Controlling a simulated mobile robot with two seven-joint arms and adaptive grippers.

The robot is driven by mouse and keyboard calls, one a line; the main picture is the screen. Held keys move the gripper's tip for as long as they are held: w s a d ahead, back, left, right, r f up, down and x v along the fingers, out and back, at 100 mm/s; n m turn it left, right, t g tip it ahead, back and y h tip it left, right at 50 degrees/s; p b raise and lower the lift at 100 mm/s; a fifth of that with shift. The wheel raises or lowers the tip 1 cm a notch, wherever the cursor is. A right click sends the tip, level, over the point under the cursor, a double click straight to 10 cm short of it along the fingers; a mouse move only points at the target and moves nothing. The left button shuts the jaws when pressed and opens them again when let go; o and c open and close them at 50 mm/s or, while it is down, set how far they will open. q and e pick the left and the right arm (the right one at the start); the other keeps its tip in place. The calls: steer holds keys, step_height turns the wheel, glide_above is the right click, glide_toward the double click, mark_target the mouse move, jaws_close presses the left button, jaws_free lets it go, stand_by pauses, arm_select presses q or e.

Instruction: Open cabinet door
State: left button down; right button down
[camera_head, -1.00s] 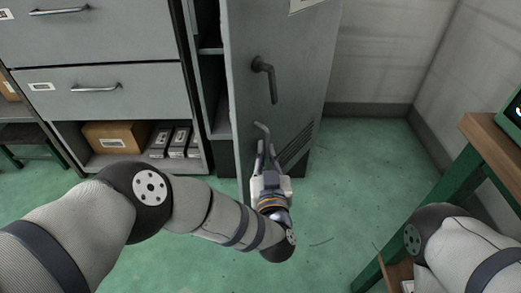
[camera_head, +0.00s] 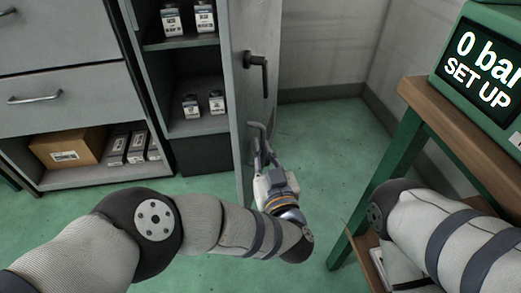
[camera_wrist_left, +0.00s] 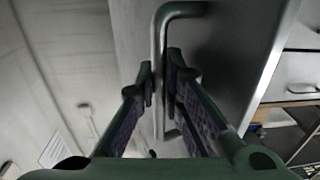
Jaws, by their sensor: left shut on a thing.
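The grey cabinet door (camera_head: 254,30) stands open and is seen nearly edge-on in the head view. A dark lever (camera_head: 257,62) is on its face. Below it is a metal bar handle (camera_head: 256,127). My left gripper (camera_head: 258,152) is shut on this handle. In the left wrist view the bar handle (camera_wrist_left: 180,9) runs between the two fingers of the left gripper (camera_wrist_left: 161,75), with the door (camera_wrist_left: 225,50) behind it. The open cabinet (camera_head: 191,122) shows shelves with small white-labelled boxes (camera_head: 191,106). My right arm shows at the right; its gripper is out of view.
A drawer unit (camera_head: 60,62) with a cardboard box (camera_head: 68,150) in its lower bay stands left of the cabinet. At the right is a wooden-topped bench (camera_head: 450,125) with green legs and a display (camera_head: 484,65). Green floor (camera_head: 320,130) is clear between door and bench.

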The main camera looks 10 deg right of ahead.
arm_select(q)
steer(key=c, duration=2)
jaws_free()
steer(key=shift+f, duration=0.1)
steer(key=shift+o, duration=0.2)
